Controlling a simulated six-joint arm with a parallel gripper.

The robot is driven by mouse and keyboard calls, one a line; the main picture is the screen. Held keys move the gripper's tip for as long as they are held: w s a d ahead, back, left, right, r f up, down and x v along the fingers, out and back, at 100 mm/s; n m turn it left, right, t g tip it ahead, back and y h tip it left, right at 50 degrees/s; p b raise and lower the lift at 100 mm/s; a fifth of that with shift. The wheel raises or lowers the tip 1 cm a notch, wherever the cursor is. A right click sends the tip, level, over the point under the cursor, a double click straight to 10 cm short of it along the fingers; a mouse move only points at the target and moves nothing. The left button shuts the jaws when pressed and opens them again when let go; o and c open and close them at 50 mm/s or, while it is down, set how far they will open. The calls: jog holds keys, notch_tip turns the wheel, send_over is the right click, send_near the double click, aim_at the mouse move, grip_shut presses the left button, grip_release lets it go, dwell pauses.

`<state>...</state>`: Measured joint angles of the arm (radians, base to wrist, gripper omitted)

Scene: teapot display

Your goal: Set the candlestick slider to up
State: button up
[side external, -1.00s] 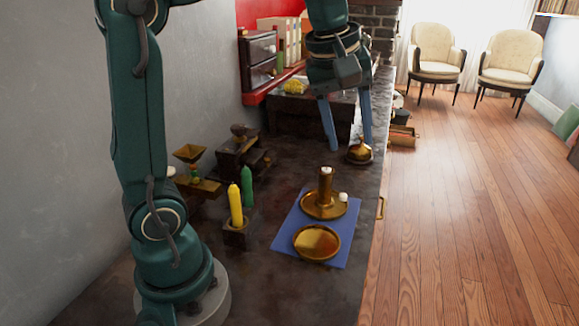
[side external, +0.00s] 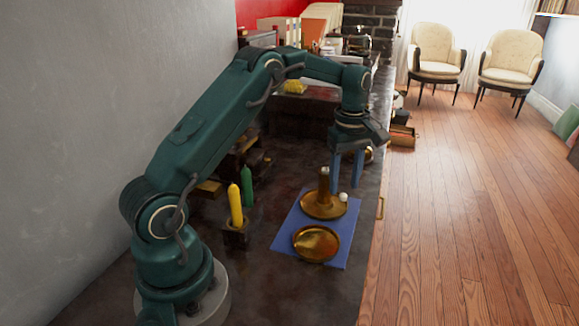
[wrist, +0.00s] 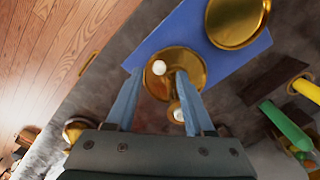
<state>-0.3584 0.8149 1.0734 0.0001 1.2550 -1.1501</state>
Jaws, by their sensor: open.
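The brass candlestick (side external: 323,208) has a round dish base and an upright tube, and stands on a blue mat (side external: 283,242). Its small white slider knob (side external: 343,197) sits low beside the tube, near the base. In the wrist view the knob (wrist: 159,68) shows between the fingertips, over the brass base (wrist: 184,57). My gripper (side external: 346,183) is open and points down just above the knob, with one finger close to the tube. Whether a finger touches the tube, I cannot tell. In the wrist view my gripper (wrist: 159,73) holds nothing.
A brass dish (side external: 316,243) lies on the mat in front of the candlestick. A yellow candle (side external: 235,205) and a green candle (side external: 247,186) stand to the left. A brass-coloured domed item (side external: 368,154) is partly hidden behind my gripper. The counter's right edge is close by.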

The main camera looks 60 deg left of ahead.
jog(key=shift+f, duration=1.15)
grip_shut()
dwell(0.6)
